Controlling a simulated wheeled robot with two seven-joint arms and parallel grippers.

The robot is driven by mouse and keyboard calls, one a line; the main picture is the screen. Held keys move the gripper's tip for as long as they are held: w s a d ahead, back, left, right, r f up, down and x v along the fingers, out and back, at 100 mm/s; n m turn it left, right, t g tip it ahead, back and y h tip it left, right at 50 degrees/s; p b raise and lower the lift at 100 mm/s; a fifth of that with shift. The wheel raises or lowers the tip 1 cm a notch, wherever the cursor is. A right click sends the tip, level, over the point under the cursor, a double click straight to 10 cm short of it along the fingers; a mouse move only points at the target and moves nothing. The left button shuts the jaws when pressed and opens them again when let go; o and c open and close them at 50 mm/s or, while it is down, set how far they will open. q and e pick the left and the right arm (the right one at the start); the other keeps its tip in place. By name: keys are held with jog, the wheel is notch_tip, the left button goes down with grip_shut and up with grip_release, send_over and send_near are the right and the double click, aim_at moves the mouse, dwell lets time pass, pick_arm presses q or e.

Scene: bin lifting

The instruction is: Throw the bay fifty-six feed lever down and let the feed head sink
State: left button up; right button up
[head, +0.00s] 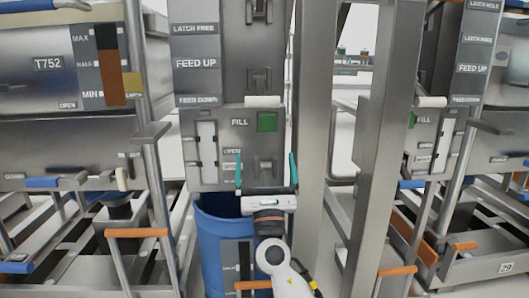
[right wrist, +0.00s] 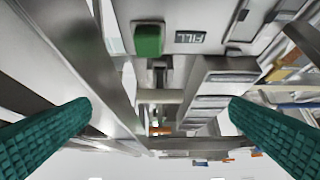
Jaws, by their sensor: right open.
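The centre bay has a grey feed panel (head: 196,63) marked LATCH FREE, FEED UP and FEED DOWN. A pale bar-shaped handle (head: 262,101) lies level, beside the FEED DOWN label; whether it is the feed lever I cannot tell. Below it is a FILL box with a green block (head: 267,122), which also shows in the right wrist view (right wrist: 149,39). My right gripper (head: 266,157) is open and empty in front of the lower FILL box, below the handle. Its teal fingers stand wide apart in the right wrist view (right wrist: 160,115). My left gripper is out of view. No number fifty-six is legible.
A blue bin (head: 212,240) stands below the FILL box, partly behind my right arm. A steel post (head: 372,150) rises to the right. Similar bays stand left, with a T752 plate (head: 48,64), and right, with a pale handle (head: 430,101). Orange bars (head: 136,232) stick out low.

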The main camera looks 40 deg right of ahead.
jog(key=v, duration=0.7)
jog(key=shift+s+a+f, duration=0.15)
jog(key=shift+s+a, duration=0.05)
dwell(0.4)
